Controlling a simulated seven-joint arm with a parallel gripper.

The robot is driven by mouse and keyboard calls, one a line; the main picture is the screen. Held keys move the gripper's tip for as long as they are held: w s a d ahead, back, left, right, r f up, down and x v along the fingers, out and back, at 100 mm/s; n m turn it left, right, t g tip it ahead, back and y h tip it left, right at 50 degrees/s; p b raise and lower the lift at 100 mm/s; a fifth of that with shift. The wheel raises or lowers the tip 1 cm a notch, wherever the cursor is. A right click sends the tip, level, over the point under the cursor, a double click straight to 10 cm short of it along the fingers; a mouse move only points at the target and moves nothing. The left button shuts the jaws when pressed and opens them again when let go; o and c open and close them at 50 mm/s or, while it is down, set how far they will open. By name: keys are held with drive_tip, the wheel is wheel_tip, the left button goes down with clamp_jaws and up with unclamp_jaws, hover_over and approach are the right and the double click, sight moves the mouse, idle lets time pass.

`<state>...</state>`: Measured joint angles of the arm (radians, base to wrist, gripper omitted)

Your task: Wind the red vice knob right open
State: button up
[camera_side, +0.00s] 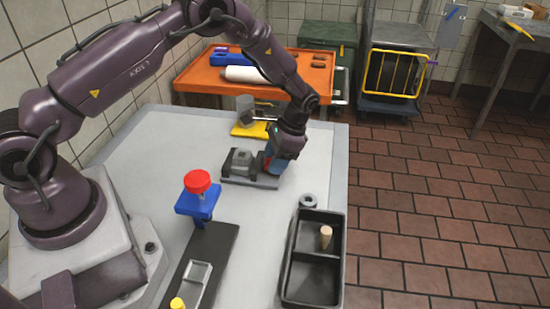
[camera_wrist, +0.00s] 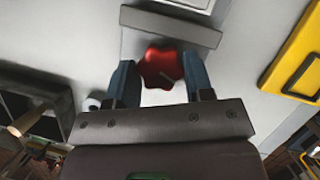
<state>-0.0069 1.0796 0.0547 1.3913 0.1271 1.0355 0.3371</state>
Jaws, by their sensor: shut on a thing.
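The grey vice (camera_side: 241,164) sits on a flat grey base on the white table, in the middle of the side view. Its red lobed knob (camera_wrist: 160,67) shows in the wrist view, in front of a grey bar of the vice (camera_wrist: 172,26). My gripper (camera_side: 270,163) is low at the right end of the vice. In the side view the gripper hides the knob, and the gap between the vice jaws is not clear.
A blue stand with a red round top (camera_side: 198,181) stands left of the vice. A black divided bin (camera_side: 290,262) with a wooden peg and a grey ring (camera_side: 308,200) lie at the front right. A yellow item (camera_side: 250,130) lies behind the vice.

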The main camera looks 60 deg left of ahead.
drive_tip(key=o, duration=0.9)
drive_tip(key=shift+r, duration=0.1)
drive_tip(key=shift+v, duration=3.95)
